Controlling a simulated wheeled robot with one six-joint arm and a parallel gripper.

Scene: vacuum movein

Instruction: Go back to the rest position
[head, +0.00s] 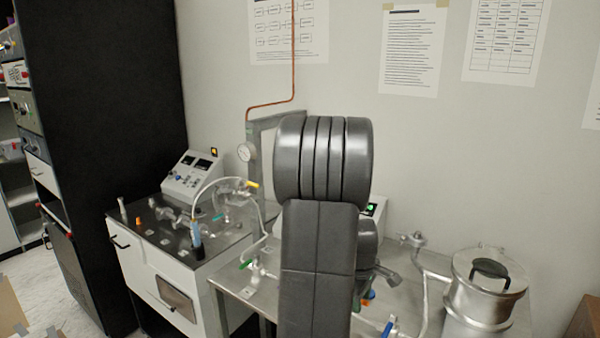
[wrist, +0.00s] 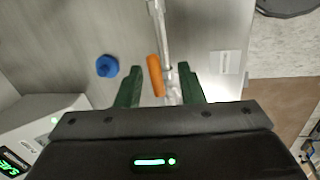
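My gripper (wrist: 160,85) shows in the wrist view with its two green fingers spread apart. An orange handle (wrist: 155,76) appears in the gap between them, on or beside a metal and clear pipe (wrist: 163,40). The fingers do not close on the handle; whether either touches it I cannot tell. A blue knob (wrist: 107,66) lies to the left of the fingers.
A steel bench (head: 410,270) bears a round metal vessel (head: 485,285) at right and a green-handled valve (head: 246,265) at left. A white cabinet (head: 150,275) with glassware stands farther left, beside a black rack (head: 120,100). A copper pipe (head: 293,60) runs up the wall.

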